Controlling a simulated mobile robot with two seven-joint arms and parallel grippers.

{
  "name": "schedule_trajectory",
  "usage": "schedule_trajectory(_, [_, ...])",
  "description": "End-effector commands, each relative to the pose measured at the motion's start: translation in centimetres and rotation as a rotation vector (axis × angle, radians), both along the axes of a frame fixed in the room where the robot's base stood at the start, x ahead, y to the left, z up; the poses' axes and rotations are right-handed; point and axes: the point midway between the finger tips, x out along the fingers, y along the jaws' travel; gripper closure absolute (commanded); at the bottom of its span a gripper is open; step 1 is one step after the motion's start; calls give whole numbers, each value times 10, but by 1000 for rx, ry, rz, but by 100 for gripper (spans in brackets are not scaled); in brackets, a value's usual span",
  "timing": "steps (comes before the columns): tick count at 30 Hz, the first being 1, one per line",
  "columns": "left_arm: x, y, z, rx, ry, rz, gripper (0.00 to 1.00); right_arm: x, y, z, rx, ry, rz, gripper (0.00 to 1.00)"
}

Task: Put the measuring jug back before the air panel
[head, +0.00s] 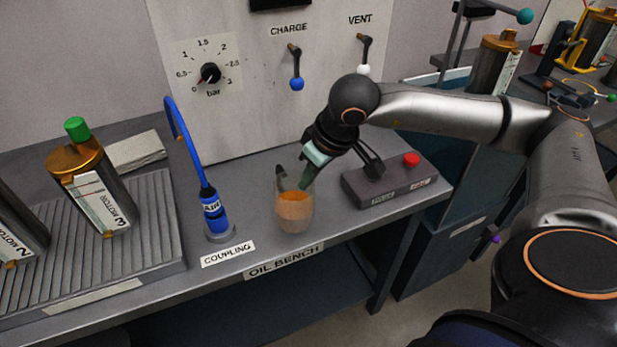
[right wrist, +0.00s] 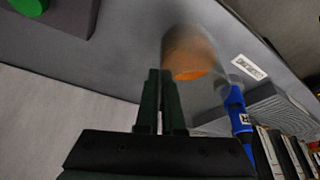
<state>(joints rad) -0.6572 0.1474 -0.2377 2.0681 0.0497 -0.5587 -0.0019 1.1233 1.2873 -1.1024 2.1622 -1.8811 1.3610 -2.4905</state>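The measuring jug (head: 294,214), clear with orange liquid, is over the front of the oil bench (head: 245,178), right of the coupling. I cannot tell whether it touches the bench. It also shows, blurred, in the right wrist view (right wrist: 190,57). My right gripper (head: 304,183) reaches down to the jug's rim from behind right. Its fingers (right wrist: 160,80) are nearly together at the jug's edge and seem shut on it; the exact contact is hidden. The pale panel (head: 235,115) with gauge dial, CHARGE and VENT levers stands behind the bench. My left gripper is not in view.
A blue hose coupling (head: 213,216) stands left of the jug. A dark control box (head: 385,184) with a red button lies to its right. A ribbed tray (head: 150,225) with motor canisters (head: 93,185) is at the left. Clear bench lies between jug and panel.

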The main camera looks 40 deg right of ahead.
Motion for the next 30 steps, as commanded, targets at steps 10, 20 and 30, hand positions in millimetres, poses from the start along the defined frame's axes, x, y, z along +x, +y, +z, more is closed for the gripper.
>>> schedule_trajectory(10, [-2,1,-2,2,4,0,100,0,0,0,0,0,-1,84])
schedule_trajectory(20, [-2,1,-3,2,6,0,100,0,0,0,0,0,-1,64])
schedule_trajectory(30, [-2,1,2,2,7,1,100,-9,-2,29,1,-4,-1,64])
